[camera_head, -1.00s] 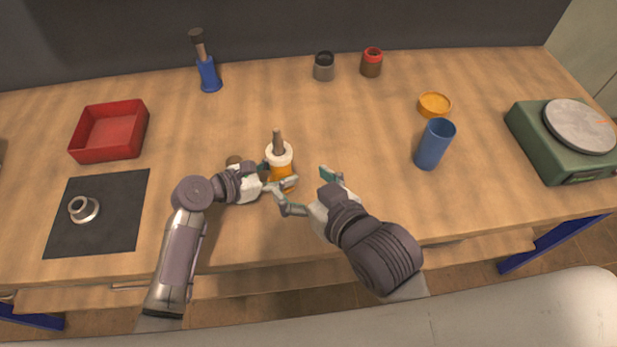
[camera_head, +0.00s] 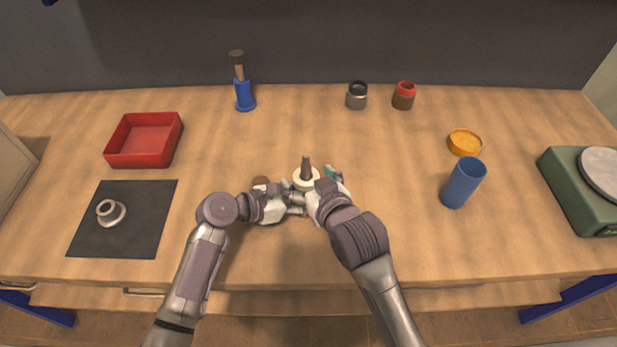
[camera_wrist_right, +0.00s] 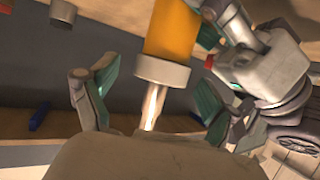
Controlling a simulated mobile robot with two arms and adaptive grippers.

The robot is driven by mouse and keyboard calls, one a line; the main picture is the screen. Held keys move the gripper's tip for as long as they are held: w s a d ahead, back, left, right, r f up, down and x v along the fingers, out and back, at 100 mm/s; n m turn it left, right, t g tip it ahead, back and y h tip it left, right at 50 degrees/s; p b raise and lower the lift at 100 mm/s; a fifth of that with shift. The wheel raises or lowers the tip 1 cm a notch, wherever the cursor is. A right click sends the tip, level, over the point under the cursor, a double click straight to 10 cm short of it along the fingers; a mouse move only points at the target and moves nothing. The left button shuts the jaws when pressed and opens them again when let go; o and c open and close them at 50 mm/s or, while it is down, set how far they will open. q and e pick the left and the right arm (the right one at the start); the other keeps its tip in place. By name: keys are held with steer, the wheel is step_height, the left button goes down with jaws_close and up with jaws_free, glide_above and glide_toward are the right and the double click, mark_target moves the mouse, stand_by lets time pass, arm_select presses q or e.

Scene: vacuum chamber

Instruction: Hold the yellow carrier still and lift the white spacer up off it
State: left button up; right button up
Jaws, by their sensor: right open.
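The white spacer (camera_head: 301,183) is a ring on top of the yellow carrier, with a dark post sticking up through it. In the right wrist view the spacer (camera_wrist_right: 162,71) sits against the end of the yellow carrier (camera_wrist_right: 172,28), and the post passes out of it. The carrier is mostly hidden by my grippers in the head view. My left gripper (camera_head: 287,198) is closed around the carrier from the left; its far finger is hidden. My right gripper (camera_head: 318,186) is open, with its fingers (camera_wrist_right: 158,88) on either side of the spacer and post, apart from the spacer.
A red tray (camera_head: 143,161) and a black mat (camera_head: 150,215) with a grey flanged part (camera_head: 110,212) are at left. A blue-based post (camera_head: 244,96) and two small jars stand at the back. A blue cup (camera_head: 462,184), orange lid (camera_head: 464,142) and green scale (camera_head: 570,190) are at right.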

steer(key=c, duration=1.2)
step_height(320, 180, up, 10)
steer(key=shift+r, duration=0.1)
stand_by(0.9)
arm_select(q)
steer(key=o, duration=1.3)
